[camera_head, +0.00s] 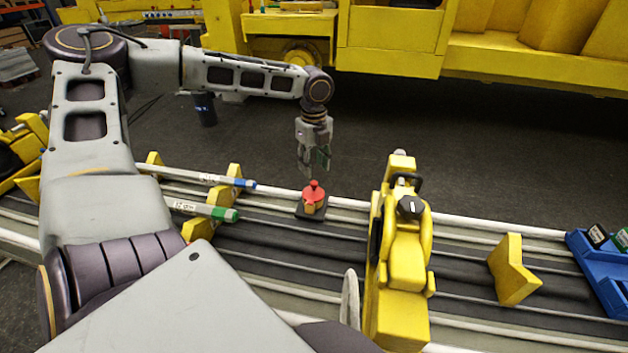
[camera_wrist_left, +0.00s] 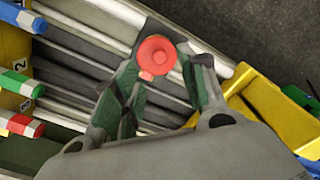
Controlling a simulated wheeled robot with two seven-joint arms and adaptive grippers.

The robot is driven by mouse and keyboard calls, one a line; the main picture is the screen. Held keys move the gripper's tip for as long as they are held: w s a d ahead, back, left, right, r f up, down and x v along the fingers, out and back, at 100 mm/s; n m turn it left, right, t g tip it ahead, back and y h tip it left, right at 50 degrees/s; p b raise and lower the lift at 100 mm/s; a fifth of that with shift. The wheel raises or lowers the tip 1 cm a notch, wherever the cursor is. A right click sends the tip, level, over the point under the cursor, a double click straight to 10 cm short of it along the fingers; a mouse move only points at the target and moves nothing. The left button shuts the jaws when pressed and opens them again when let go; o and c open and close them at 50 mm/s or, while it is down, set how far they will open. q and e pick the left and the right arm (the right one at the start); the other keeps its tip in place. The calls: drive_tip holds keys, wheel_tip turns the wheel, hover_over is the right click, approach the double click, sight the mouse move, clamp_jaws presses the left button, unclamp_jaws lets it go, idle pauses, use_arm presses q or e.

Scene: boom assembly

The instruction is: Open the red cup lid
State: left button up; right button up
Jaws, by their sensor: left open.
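In the left wrist view the round red lid (camera_wrist_left: 157,55) lies just beyond and between the fingertips, seen from above. My left gripper (camera_head: 314,165) points down above the lid, its fingers apart and empty; it also shows in the left wrist view (camera_wrist_left: 160,82). It looks clear of the lid in the head view. The lid hides most of the cup in the left wrist view. My right gripper is not in view.
A yellow machine (camera_head: 402,250) with a black handle stands right of the cup. Blue-tipped (camera_head: 215,180) and green-tipped (camera_head: 200,209) rods lie left on yellow supports. A blue tray (camera_head: 596,268) is far right. Beyond the bench is open dark floor.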

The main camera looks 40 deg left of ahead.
sight(314, 183)
use_arm(q)
drive_tip(key=shift+f, duration=3.1)
clamp_jaws()
